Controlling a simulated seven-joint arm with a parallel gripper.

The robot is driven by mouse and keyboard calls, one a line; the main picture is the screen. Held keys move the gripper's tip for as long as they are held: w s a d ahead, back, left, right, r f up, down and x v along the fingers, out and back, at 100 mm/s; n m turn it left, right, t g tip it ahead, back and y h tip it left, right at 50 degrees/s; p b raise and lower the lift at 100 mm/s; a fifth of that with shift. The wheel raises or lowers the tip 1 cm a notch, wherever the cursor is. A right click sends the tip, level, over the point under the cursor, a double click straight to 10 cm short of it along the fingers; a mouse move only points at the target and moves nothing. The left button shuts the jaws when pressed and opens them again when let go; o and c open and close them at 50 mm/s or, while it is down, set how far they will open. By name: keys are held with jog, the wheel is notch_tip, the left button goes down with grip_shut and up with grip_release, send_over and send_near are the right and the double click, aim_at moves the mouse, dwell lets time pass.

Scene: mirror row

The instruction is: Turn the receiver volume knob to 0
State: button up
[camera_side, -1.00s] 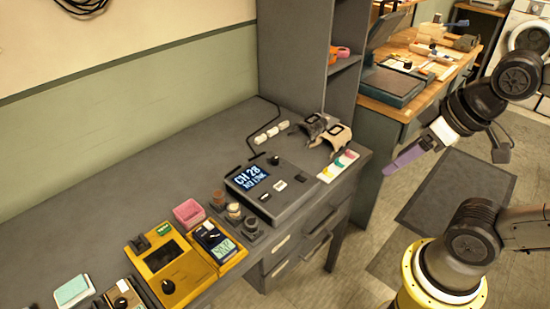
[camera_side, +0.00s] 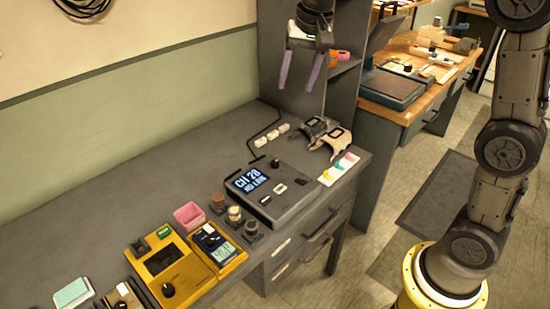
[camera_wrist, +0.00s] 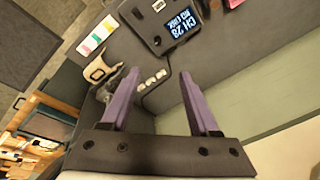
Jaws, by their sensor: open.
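The receiver (camera_side: 290,205) is a dark grey box on the bench with a lit display (camera_side: 251,181) reading CH 28 and a smaller second line. A round black knob (camera_side: 275,161) stands on its back corner; it also shows in the wrist view (camera_wrist: 157,41). Any volume marking or pointer is too small to read. My gripper (camera_side: 300,72) is open and empty, its purple fingers pointing down, well above the bench behind the receiver. In the wrist view its fingers (camera_wrist: 158,74) are wide apart, with the receiver (camera_wrist: 148,22) beyond them at the top.
A beige glove-like item (camera_side: 333,144) and white blocks (camera_side: 271,135) lie behind the receiver. A colour card (camera_side: 338,168) lies to its right. Small jars (camera_side: 234,213) and yellow meters (camera_side: 168,271) stand to its left. A tall grey shelf (camera_side: 283,105) rises behind my gripper.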

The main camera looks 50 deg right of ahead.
jog(key=w+d+f+g, duration=0.1)
jog(key=w+f+g, duration=0.1)
jog(key=w+f, duration=0.6)
send_near(275, 162)
jog(key=shift+m+g, duration=0.3)
jog(key=shift+g, duration=0.1)
jog(key=f, duration=0.8)
jog(key=shift+w+f, duration=0.25)
jog(key=shift+w, duration=0.1)
grip_shut()
